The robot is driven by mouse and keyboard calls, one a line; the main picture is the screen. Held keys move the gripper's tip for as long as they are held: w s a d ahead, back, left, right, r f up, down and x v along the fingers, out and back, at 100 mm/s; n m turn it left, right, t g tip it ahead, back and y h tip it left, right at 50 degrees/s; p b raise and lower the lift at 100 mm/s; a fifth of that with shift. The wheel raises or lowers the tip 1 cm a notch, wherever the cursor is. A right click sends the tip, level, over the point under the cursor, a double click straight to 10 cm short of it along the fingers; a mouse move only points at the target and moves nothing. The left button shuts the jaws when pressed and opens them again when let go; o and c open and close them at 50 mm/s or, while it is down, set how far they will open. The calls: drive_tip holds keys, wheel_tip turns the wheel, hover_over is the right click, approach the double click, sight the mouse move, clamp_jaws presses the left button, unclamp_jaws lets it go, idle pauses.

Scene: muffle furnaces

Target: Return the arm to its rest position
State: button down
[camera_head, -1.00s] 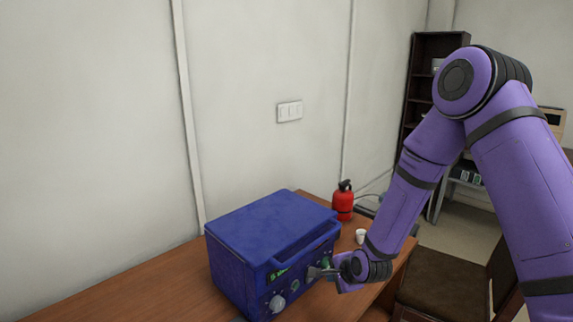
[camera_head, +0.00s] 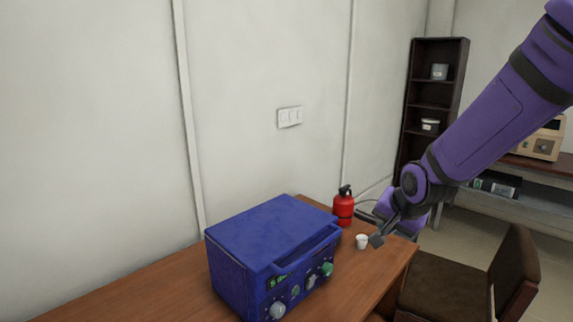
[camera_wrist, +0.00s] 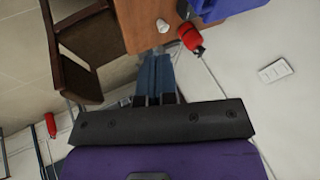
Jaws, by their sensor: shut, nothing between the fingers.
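My purple arm reaches in from the upper right of the head view. My gripper (camera_head: 377,240) is shut and empty, above the right end of the table near the white cup. In the wrist view its closed fingers (camera_wrist: 156,62) point toward the table edge. The blue muffle furnace (camera_head: 272,243) stands on the table to the left, apart from the gripper. Its front shows knobs and a green display. Only a blue corner of it (camera_wrist: 215,8) shows in the wrist view.
A wooden table (camera_head: 150,290) carries a red extinguisher (camera_head: 344,206) and a white cup (camera_head: 362,241), both close to my gripper. A brown chair (camera_head: 455,280) stands at the right. A dark shelf (camera_head: 433,100) and a bench (camera_head: 530,195) are behind. The wall is on the left.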

drive_tip(key=s+d+r+n, duration=0.2)
drive_tip(key=s+r, duration=0.3)
drive_tip(key=s, duration=0.3)
drive_tip(key=s+d+r+n, duration=0.2)
drive_tip(key=s+r, duration=0.3)
drive_tip(key=s, duration=0.4)
drive_tip(key=s+d+r+n+g+h, duration=0.1)
drive_tip(key=s+d+r+n, duration=0.1)
drive_tip(key=s+r, duration=0.3)
drive_tip(key=s+d, duration=0.1)
drive_tip(key=s, duration=0.3)
drive_tip(key=shift+d+r+n, duration=0.3)
drive_tip(key=shift+d+n, duration=0.05)
drive_tip(key=shift+n, duration=0.05)
